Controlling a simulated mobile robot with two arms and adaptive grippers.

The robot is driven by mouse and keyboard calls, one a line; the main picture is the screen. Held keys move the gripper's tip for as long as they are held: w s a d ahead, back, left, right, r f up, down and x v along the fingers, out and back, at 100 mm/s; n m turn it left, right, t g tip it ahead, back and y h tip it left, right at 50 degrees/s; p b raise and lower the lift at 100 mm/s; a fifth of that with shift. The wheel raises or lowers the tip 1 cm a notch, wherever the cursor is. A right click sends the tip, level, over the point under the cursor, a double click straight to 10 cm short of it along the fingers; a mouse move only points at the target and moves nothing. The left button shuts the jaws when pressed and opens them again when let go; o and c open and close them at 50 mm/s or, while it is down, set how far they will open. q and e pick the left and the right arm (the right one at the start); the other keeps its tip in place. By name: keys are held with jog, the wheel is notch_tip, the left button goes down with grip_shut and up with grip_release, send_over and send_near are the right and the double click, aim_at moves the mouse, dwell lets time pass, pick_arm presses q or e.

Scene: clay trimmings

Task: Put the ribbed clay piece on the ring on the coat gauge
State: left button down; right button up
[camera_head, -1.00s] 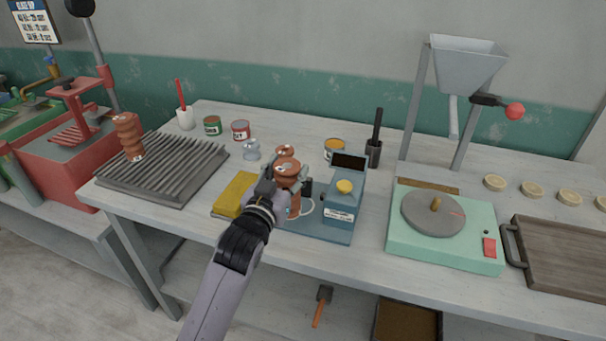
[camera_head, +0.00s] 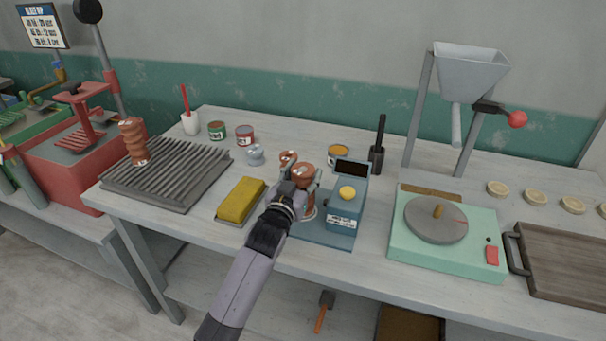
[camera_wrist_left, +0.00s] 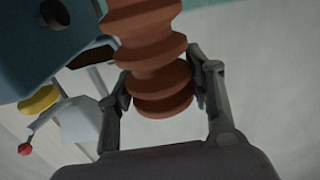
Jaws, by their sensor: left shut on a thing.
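The ribbed clay piece (camera_head: 307,172) is reddish brown and held by my left gripper (camera_head: 300,188), whose fingers are closed around its sides. In the left wrist view the ribbed clay piece (camera_wrist_left: 150,60) sits between the two fingers (camera_wrist_left: 165,85), its ribs stacked along its length. The blue coat gauge (camera_head: 341,228), with a yellow knob and dark display, is just right of the gripper. The white ring (camera_head: 309,214) on its base is mostly hidden by the piece and gripper; I cannot tell whether they touch. My right gripper is not in view.
Another clay piece (camera_head: 287,157) stands just behind the gripper. A yellow sponge-like block (camera_head: 241,200) lies to the left. A ribbed piece (camera_head: 134,142) stands on the slatted rack (camera_head: 185,192). A green wheel machine (camera_head: 447,255) is to the right.

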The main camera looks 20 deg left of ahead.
pick_arm(q)
jog(key=c, duration=0.8)
grip_release()
jog(key=shift+f, duration=0.15)
jog(key=shift+o, duration=0.2)
jog(key=s+b, duration=0.1)
jog(key=s, duration=1.1)
jog(key=shift+a, duration=0.2)
